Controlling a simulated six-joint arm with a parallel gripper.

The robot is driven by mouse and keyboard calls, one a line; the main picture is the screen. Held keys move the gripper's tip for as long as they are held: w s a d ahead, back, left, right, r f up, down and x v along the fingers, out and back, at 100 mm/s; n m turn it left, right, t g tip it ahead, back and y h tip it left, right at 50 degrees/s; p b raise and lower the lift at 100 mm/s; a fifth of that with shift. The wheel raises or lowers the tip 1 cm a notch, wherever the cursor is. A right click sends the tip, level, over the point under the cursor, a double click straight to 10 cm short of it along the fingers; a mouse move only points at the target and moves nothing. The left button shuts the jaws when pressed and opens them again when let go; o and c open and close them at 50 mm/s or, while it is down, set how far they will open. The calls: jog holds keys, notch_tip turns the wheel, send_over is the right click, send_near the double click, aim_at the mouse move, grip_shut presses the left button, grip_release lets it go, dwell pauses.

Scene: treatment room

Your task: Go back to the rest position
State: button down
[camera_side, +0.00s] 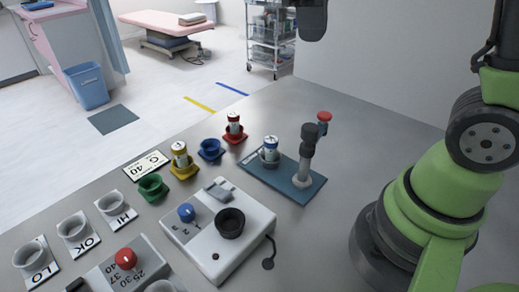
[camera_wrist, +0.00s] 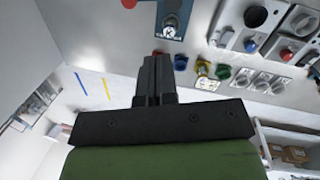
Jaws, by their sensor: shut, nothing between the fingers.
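My gripper (camera_wrist: 156,68) shows in the wrist view with its two dark fingers together and nothing between them. It is above the grey worktop (camera_side: 330,110), apart from the things on it. Vials stand in the yellow holder (camera_side: 184,172) and the red holder (camera_side: 235,137). The blue holder (camera_side: 210,150) and green holder (camera_side: 153,188) look empty.
A dark post with a red knob (camera_side: 324,117) rises from the blue plate. A white device (camera_side: 215,258) with a blue knob and black socket stands in front. Cups marked LO, OK and HI (camera_side: 110,205) stand left. The worktop's back right is clear.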

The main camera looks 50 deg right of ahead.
jog(key=s+a+m+t+y, duration=0.3)
jog(key=s+m+t, duration=0.4)
jog(key=s, duration=0.3)
jog(key=shift+a+r+m+t+y, duration=0.25)
jog(key=shift+a+t+y, duration=0.2)
jog(key=shift+a, duration=0.3)
